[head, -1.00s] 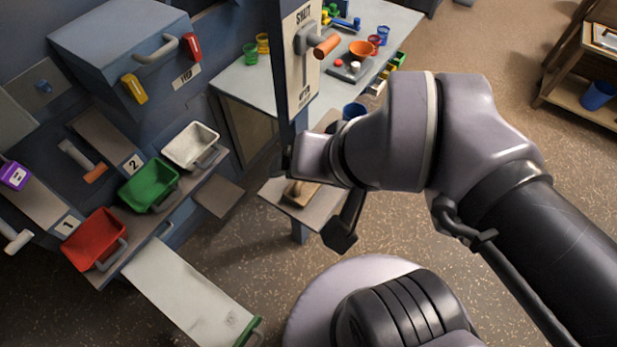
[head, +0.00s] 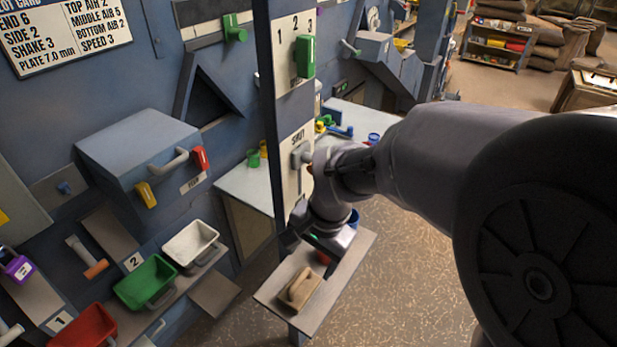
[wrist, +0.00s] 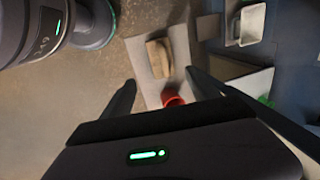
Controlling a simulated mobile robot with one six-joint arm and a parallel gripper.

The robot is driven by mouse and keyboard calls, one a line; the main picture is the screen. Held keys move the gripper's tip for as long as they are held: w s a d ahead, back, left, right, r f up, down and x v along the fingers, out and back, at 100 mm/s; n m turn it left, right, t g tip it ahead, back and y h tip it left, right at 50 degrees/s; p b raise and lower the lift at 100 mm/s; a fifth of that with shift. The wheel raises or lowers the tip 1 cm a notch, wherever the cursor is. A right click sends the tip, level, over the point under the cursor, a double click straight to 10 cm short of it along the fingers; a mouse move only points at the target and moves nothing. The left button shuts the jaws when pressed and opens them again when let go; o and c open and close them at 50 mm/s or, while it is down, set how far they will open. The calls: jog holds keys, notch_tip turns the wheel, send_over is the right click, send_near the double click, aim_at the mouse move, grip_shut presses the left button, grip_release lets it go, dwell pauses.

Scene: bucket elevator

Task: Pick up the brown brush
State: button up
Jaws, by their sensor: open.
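The brown brush (head: 300,287) lies on a small pale shelf (head: 345,262) at the lower middle of the head view. The brush shows in the wrist view (wrist: 158,57) too, near the upper middle, with nothing touching it. My gripper (wrist: 160,78) is open and empty. Its two dark fingers point toward the shelf, with the brush beyond the tips. In the head view my wrist hangs above the far part of the shelf, and the fingers are mostly hidden.
A red cup (wrist: 172,98) stands on the shelf close to the brush. The blue post (head: 280,130) with a lever stands left of my arm. White, green and red bins (head: 145,283) are at left. Floor right of the shelf is clear.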

aim_at(300, 279)
jog(key=b+x, duration=0.5)
jog(key=x, duration=0.7)
jog(key=shift+a+f, duration=0.1)
jog(key=shift+f, duration=0.15)
jog(key=b+x, duration=0.2)
jog(key=x, duration=0.1)
jog(key=b+x, duration=0.1)
jog(key=x, duration=0.1)
jog(key=shift+w+d+f, duration=0.2)
jog(key=shift+w+d, duration=0.05)
jog(key=shift+d, duration=0.05)
jog(key=shift+r, duration=0.15)
jog(key=c, duration=1.4)
jog(key=shift+r, duration=0.3)
jog(key=p+v, duration=0.1)
jog(key=v, duration=0.1)
jog(key=p+v, duration=0.1)
jog(key=shift+w+a+r+p, duration=0.2)
jog(key=shift+w+r+p, duration=0.05)
jog(key=shift+r+p, duration=0.1)
jog(key=s+d+b, duration=0.1)
jog(key=s+b, duration=0.1)
jog(key=s, duration=0.3)
jog(key=s+d+b, duration=0.2)
jog(key=s, duration=0.3)
jog(key=s+d+r+b, duration=0.1)
jog(key=s+b, duration=0.2)
jog(key=s, duration=0.2)
jog(key=shift+s+d, duration=0.2)
jog(key=shift+s, duration=0.05)
